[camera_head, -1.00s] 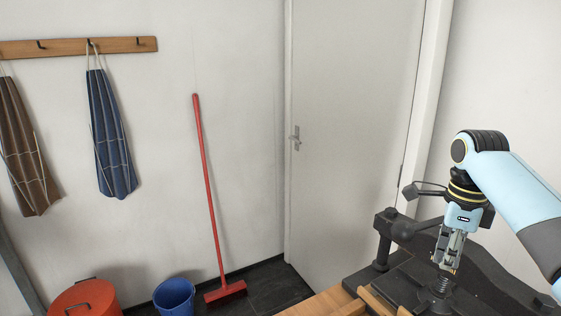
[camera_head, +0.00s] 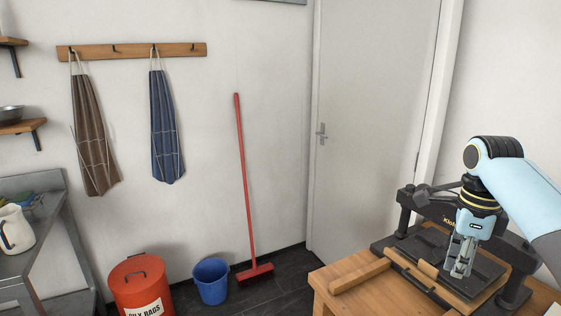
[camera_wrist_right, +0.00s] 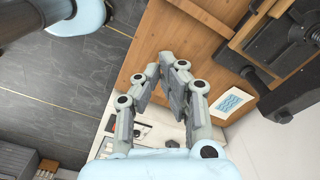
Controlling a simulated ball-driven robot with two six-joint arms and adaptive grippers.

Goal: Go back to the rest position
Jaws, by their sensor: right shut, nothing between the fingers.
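My right gripper (camera_head: 460,268) is shut and empty, pointing down in front of the black press (camera_head: 408,215) in the head view. Its pale blue arm comes in from the right edge. In the right wrist view the fingers of the right gripper (camera_wrist_right: 166,68) are together with nothing between them, above the wooden bench top (camera_wrist_right: 140,70). Whether the fingertips touch anything below cannot be told. My left gripper is in neither view.
The wooden bench (camera_head: 335,305) carries the press and a wooden bar (camera_head: 360,276). A red bin (camera_head: 140,285), a blue bucket (camera_head: 212,281) and a red broom (camera_head: 245,190) stand by the wall. A sheet with blue waves (camera_wrist_right: 231,103) shows in the wrist view.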

